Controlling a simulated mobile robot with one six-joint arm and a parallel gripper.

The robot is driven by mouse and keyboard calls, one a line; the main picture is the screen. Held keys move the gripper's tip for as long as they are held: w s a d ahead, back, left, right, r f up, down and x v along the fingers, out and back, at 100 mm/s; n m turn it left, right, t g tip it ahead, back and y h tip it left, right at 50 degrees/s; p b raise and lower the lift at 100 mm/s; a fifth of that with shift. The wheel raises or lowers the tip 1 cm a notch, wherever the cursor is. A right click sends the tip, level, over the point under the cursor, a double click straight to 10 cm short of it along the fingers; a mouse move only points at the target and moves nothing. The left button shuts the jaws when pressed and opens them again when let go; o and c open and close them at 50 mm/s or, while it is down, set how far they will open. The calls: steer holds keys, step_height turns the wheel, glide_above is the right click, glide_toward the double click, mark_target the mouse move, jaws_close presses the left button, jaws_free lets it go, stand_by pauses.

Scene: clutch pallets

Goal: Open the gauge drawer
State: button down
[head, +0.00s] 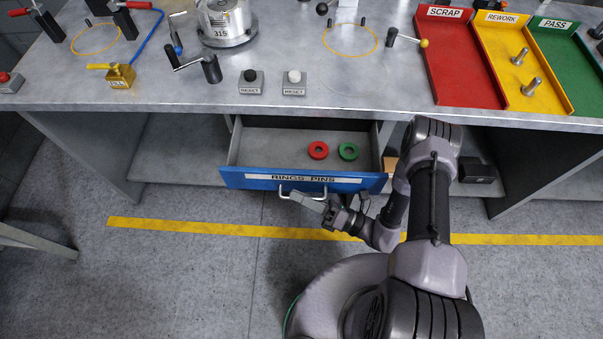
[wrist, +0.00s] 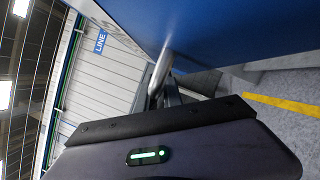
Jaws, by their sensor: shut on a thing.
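The gauge drawer (head: 255,179) has a blue front with a label reading "RINGS PINS". It stands pulled out from under the bench, and its grey inside shows. A red ring (head: 318,150) and a green ring (head: 348,151) lie on its floor. My gripper (head: 294,196) is at the drawer's metal handle (head: 287,188), shut on it, in front of the blue face. In the wrist view the handle (wrist: 160,72) runs into my gripper (wrist: 168,92), and the blue drawer front (wrist: 240,30) fills the upper right. The fingertips are partly hidden.
The grey bench (head: 330,101) above holds a SCRAP tray (head: 462,80), a REWORK tray (head: 545,85), a PASS tray (head: 580,60), two RESET buttons and a metal part marked 315. A dark box (head: 478,172) sits on the shelf at right.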

steer(key=shift+s+a+p, duration=0.1)
steer(key=shift+s+p, duration=0.25)
steer(key=shift+s, duration=2.15)
steer(key=c, duration=1.5)
jaws_free()
steer(key=p+v, duration=0.1)
steer(key=v, duration=1.6)
steer(key=shift+d, duration=0.25)
